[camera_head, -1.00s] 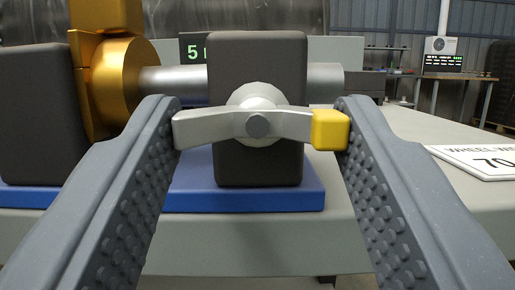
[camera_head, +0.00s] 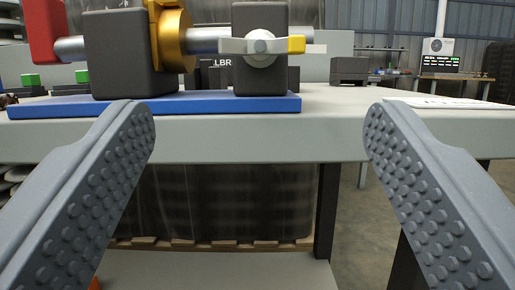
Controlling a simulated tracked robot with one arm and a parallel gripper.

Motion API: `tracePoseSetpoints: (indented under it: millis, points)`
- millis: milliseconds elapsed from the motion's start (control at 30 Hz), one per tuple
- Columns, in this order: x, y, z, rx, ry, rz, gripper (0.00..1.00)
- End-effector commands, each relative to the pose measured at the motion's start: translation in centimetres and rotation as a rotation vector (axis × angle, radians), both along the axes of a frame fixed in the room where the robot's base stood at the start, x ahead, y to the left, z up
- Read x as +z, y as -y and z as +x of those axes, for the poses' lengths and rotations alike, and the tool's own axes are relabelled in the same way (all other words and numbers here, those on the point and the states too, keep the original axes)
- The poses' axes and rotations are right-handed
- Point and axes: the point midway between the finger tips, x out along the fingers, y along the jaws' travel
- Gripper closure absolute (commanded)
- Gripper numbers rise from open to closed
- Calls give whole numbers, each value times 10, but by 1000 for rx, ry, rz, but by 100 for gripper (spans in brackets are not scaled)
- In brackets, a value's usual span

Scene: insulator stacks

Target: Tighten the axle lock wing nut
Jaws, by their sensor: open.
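The axle lock wing nut (camera_head: 260,47) is silver with a yellow tip (camera_head: 296,44) on its right wing. Its wings lie about level, and it sits on the front of a dark block (camera_head: 260,83) in the upper middle. My gripper (camera_head: 260,125) is open and empty, with its studded fingers spread wide. The fingertips are lower in the picture than the wing nut, apart from it. A silver shaft (camera_head: 206,39) runs behind the nut through the dark blocks, with a gold wheel-like part (camera_head: 174,42) on it. Nothing hides the nut.
The blocks stand on a blue base plate (camera_head: 200,102) on a grey table (camera_head: 330,125). A red part (camera_head: 44,30) is at far left. A white card (camera_head: 450,102) lies at right. Below the table edge is a dark table leg (camera_head: 327,210).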

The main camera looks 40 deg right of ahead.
Motion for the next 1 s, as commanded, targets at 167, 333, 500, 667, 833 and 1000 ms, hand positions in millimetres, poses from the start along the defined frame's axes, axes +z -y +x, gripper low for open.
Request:
tracePoseSetpoints:
  millis: [167,333,500,667,833,1000]
  points:
    - [-13,-18,-23,2,-4,1,31]
    - [-18,-26,-34,0,-1,1,31]
    - [-20,-27,-38,-1,1,1,31]
    - [-20,-27,-38,-1,0,2,31]
    - [-20,-27,-38,-1,0,2,31]
    - [-10,-28,-30,16,-1,26,31]
